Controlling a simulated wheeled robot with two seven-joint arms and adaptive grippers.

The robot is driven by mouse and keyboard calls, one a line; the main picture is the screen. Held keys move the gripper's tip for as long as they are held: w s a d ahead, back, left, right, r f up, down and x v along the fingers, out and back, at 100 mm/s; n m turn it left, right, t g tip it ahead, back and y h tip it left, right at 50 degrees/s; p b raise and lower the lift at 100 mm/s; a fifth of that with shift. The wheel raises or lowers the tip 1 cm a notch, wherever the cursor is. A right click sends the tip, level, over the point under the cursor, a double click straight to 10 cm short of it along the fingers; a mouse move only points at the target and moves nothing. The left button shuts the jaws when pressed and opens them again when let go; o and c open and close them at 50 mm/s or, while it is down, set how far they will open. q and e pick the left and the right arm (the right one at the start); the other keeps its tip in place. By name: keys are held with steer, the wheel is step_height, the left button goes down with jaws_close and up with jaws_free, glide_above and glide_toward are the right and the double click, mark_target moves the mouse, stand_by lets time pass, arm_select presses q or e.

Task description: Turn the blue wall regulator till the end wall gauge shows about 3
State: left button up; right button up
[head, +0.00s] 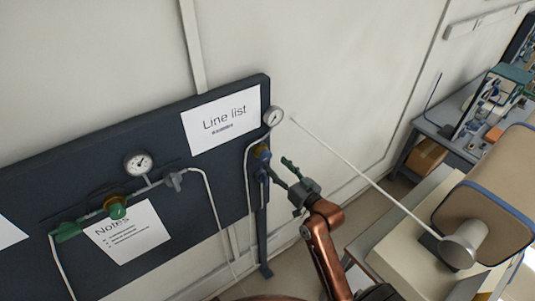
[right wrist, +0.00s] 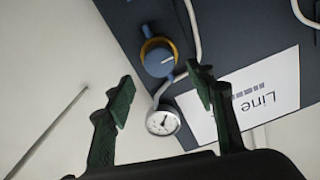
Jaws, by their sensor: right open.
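The blue regulator (head: 262,154) with its brass-coloured collar sits at the right end of the dark wall board. In the right wrist view its blue knob (right wrist: 158,62) has a pale pointer line. The end wall gauge (head: 273,117) is a round white dial just above it; it also shows in the right wrist view (right wrist: 163,121). Its numbers are too small to read. My right gripper (head: 278,167) is open and empty, its green fingers close to the regulator on its right side. In the right wrist view the knob appears beyond the open fingers (right wrist: 161,80), apart from them.
Another gauge (head: 138,163) and a green-knobbed regulator (head: 117,210) are on the board (head: 160,127) at left. A "Line list" sheet (head: 221,118) hangs left of the end gauge. A thin white rod (head: 360,171) slants across the right side, near a beige furnace (head: 490,195).

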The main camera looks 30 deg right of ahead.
mark_target(268, 157)
steer(key=w, duration=0.2)
steer(key=w+p, duration=0.1)
steer(key=w, duration=0.1)
steer(key=w+p, duration=0.1)
steer(key=w, duration=0.1)
steer(key=shift+w+a, duration=0.15)
steer(key=shift+a, duration=0.1)
steer(key=shift+f, duration=0.1)
steer(key=c, duration=1.2)
steer(key=shift+o, duration=0.2)
